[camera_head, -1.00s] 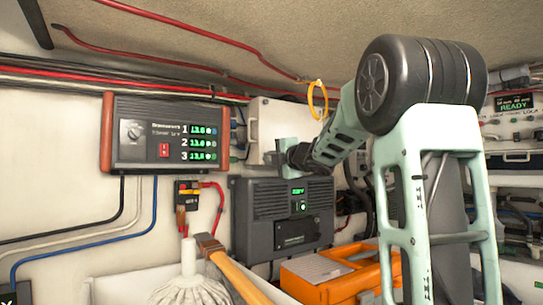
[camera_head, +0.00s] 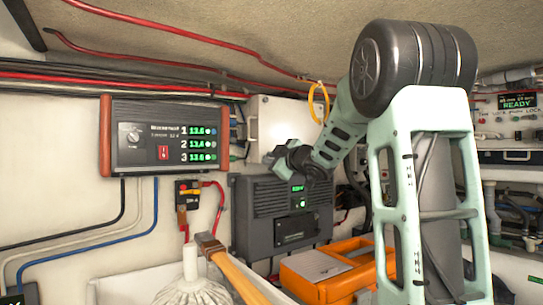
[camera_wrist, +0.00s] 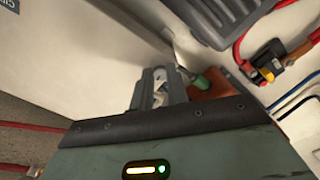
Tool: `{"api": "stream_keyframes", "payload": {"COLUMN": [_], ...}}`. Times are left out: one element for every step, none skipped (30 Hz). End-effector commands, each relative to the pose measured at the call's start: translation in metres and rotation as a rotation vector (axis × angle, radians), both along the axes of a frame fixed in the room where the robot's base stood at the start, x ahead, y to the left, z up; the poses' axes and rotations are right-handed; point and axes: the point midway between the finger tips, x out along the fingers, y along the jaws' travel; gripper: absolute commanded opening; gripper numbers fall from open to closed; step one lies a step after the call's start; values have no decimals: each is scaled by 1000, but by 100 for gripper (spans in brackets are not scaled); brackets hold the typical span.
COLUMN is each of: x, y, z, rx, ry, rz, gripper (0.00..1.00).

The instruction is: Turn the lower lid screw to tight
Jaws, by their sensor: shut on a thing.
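The white lid box (camera_head: 288,118) is on the wall between the red-ended monitor panel and my arm. My gripper (camera_head: 280,160) is at the lower part of its front and covers that area. In the wrist view my gripper's fingers (camera_wrist: 161,92) are close together against the pale lid (camera_wrist: 85,65). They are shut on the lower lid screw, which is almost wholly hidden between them. The screw's turn angle cannot be read.
The monitor panel (camera_head: 168,137) is left of the box. A dark finned unit (camera_head: 265,209) is just below my gripper. A yellow ring (camera_head: 318,102) hangs close to my arm. An orange case (camera_head: 325,276) and a wooden handle (camera_head: 232,270) stand lower in front.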

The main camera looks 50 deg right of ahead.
Motion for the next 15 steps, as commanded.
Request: {"api": "stream_keyframes", "payload": {"x": [0, 0, 0, 0, 0, 0, 0, 0, 0, 0, 0, 0, 0, 0, 0], "y": [0, 0, 0, 0, 0, 0, 0, 0, 0, 0, 0, 0, 0, 0, 0], "z": [0, 0, 0, 0, 0, 0, -1, -1, -1, -1, -1, -1, -1, -1, -1], "rx": [20, 31, 44, 53, 60, 68, 74, 79, 85, 87, 90, 92, 93, 93, 94], "ry": [-2, -4, -8, -10, -12, -15, -16, -18, -19, -19, -20, -21, -21, -21, -21], "rz": [0, 0, 0, 0, 1, 0, 0, 0, 0, 0, 0, 0, 0, 0, 0], "gripper": [0, 0, 0, 0, 0, 0, 0, 0, 0, 0, 0, 0, 0, 0, 0]}}
